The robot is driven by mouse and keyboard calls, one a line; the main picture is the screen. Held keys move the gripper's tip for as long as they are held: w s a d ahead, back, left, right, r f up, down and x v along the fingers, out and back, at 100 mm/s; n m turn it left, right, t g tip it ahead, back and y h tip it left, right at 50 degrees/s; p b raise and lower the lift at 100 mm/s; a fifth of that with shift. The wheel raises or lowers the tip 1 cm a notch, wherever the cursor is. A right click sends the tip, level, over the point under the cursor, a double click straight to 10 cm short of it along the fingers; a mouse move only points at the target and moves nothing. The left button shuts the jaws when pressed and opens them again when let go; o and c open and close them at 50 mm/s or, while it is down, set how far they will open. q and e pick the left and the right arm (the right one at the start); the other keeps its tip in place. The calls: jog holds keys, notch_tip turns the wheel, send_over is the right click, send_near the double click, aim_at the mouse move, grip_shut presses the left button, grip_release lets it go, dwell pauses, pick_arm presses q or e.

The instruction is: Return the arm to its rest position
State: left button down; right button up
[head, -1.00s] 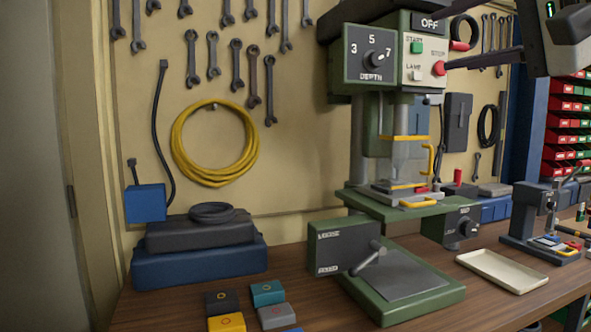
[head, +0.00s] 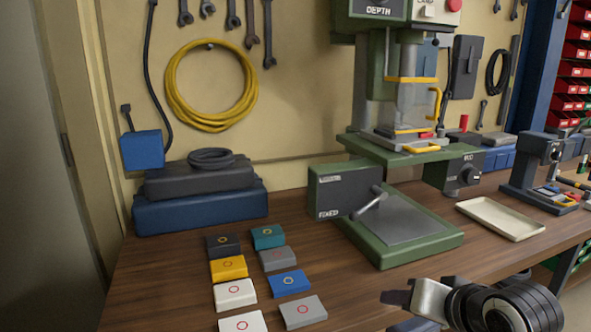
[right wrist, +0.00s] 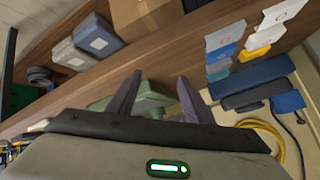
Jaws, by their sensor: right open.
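My right gripper (head: 398,312) is at the lower right of the head view, low in front of the bench edge, its fingers pointing left. It is open with nothing between the fingers, as the right wrist view also shows (right wrist: 156,88). It is well apart from the green drill press (head: 393,150), whose red stop button (head: 454,5) shows at the top edge. My left gripper is not in view.
Several small socket boxes, among them a yellow one (head: 229,268) and a blue one (head: 289,283), stand in two columns on the wooden bench (head: 165,285). A cream tray (head: 499,219) lies to the right. Bare bench lies between the boxes and the press base (head: 413,243).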

jog(key=s+d+f+n+g+h, duration=0.1)
jog(key=s+f+n+g, duration=0.1)
jog(key=s+f, duration=0.65)
jog(key=s+f+n+g, duration=0.2)
jog(key=s+f, duration=0.3)
jog(key=s, duration=0.6)
jog(key=s+d+f+n+g+h, duration=0.1)
jog(key=s+f+g, duration=0.1)
jog(key=s+f, duration=0.65)
jog(key=w+a+f+t+y, duration=0.1)
jog(key=a+f+t, duration=0.1)
jog(key=a+f, duration=0.1)
jog(key=w+a+f+t+y, duration=0.1)
jog(key=w+a+f+t, duration=0.1)
jog(key=f, duration=0.4)
jog(key=shift+w+a+f+n+t, duration=0.2)
jog(key=shift+w+a+n+t, duration=0.1)
jog(key=shift+a+t, duration=0.25)
